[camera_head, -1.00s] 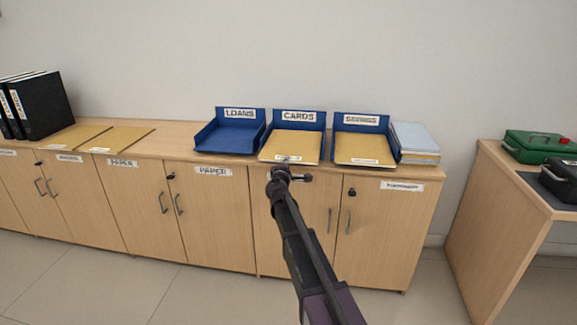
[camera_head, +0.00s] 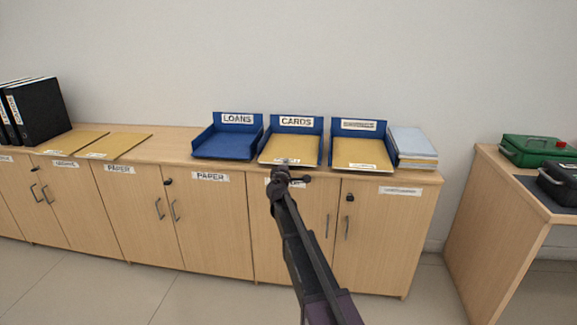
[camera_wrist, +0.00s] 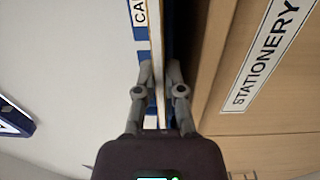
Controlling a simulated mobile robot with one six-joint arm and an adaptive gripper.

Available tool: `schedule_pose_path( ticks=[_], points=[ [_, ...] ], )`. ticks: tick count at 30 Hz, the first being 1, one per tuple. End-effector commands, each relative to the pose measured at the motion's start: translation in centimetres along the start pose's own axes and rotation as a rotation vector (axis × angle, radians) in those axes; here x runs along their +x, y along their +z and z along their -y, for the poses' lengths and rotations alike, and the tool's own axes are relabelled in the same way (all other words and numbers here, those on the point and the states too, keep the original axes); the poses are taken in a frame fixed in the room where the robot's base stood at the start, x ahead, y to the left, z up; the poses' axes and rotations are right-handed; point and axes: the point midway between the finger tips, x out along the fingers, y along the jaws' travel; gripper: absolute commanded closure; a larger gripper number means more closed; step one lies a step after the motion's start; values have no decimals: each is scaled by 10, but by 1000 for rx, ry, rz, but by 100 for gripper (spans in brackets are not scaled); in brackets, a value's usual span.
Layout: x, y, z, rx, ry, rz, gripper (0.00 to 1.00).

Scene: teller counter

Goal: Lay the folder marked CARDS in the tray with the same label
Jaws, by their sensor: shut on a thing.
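The blue tray labelled CARDS (camera_head: 297,122) stands in the middle of three trays on the cabinet top. A tan folder (camera_head: 290,149) lies level at this tray, its front edge towards me. I cannot tell whether it rests on the tray floor or is slightly above it. My gripper (camera_head: 284,167) is at the folder's front edge, shut on it. In the wrist view my gripper (camera_wrist: 159,80) has its two fingers on either side of the thin folder (camera_wrist: 157,45). A label beginning "CA" (camera_wrist: 139,12) shows in part there. The folder's own label is hidden or unreadable.
The LOANS tray (camera_head: 225,146) on the left is empty. The right tray (camera_head: 358,126), its label blurred, holds another tan folder (camera_head: 361,152). A stack of papers (camera_head: 413,143) stands right of it. Two tan folders lie at left beside black binders (camera_head: 38,111).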

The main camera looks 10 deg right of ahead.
Motion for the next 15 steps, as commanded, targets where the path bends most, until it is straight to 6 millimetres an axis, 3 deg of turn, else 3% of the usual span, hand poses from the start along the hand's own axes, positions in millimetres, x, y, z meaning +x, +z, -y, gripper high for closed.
schedule_pose_path(
  ticks=[10,11,12,14,15],
  points=[
    [0,0,0,0,0,0,100],
    [0,0,0,0,0,0,79],
    [0,0,0,0,0,0,67],
    [0,0,0,0,0,0,49],
    [0,0,0,0,0,0,48]
  ],
)
